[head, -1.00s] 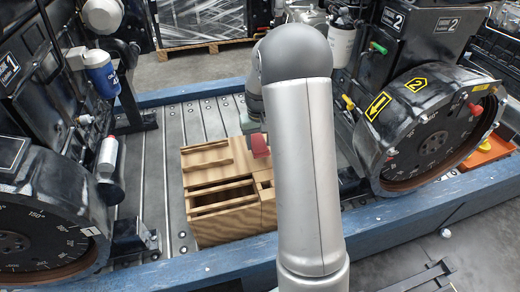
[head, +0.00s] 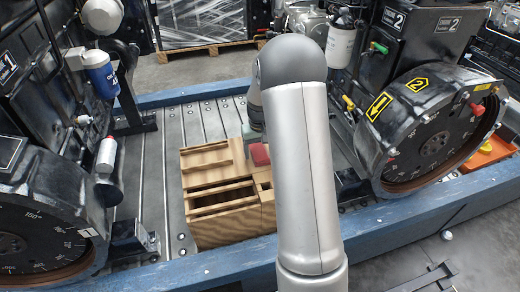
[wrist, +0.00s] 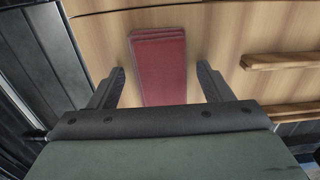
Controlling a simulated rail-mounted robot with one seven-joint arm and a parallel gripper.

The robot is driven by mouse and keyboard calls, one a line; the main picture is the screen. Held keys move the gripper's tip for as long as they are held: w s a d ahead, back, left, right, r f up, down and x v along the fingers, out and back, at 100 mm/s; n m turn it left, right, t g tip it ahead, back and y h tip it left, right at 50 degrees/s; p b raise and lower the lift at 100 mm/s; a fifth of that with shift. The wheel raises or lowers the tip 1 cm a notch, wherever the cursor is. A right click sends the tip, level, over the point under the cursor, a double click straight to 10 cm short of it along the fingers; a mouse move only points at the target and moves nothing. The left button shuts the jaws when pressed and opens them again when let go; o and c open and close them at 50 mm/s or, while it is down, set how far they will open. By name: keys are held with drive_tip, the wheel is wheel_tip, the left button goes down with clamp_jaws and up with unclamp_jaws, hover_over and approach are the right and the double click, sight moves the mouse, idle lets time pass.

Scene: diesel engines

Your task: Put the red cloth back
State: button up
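The red cloth (head: 259,154), a folded dark-red pad, appears to lie flat on the top right part of the wooden box (head: 225,233). In the wrist view the cloth (wrist: 160,62) lies between the two black fingers of my gripper (wrist: 160,78), against the light wood. A gap shows between the cloth and each finger, so my gripper is open around it and not clamped. In the head view my gripper (head: 251,131) is just behind the cloth, and its fingers are mostly hidden by my arm and the cloth.
The box has open slots and wooden bars (head: 222,187) left of the cloth. Engines with large flywheels stand at left (head: 50,225) and right (head: 440,130). A blue beam (head: 200,268) runs along the front. The ribbed metal floor (head: 160,180) left of the box is clear.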

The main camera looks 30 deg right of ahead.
sight(260, 152)
wheel_tip(260, 152, up, 12)
drive_tip(key=p, duration=0.3)
drive_tip(key=s+a+r+n, duration=0.1)
drive_tip(key=s+a+r, duration=0.3)
drive_tip(key=s+a, duration=0.9)
drive_tip(key=s, duration=0.6)
drive_tip(key=s+a+f+n, duration=0.1)
drive_tip(key=s+a, duration=0.1)
drive_tip(key=s, duration=0.8)
drive_tip(key=shift+a+f+n+g, duration=0.3)
drive_tip(key=shift+a, duration=0.1)
drive_tip(key=shift+w, duration=0.1)
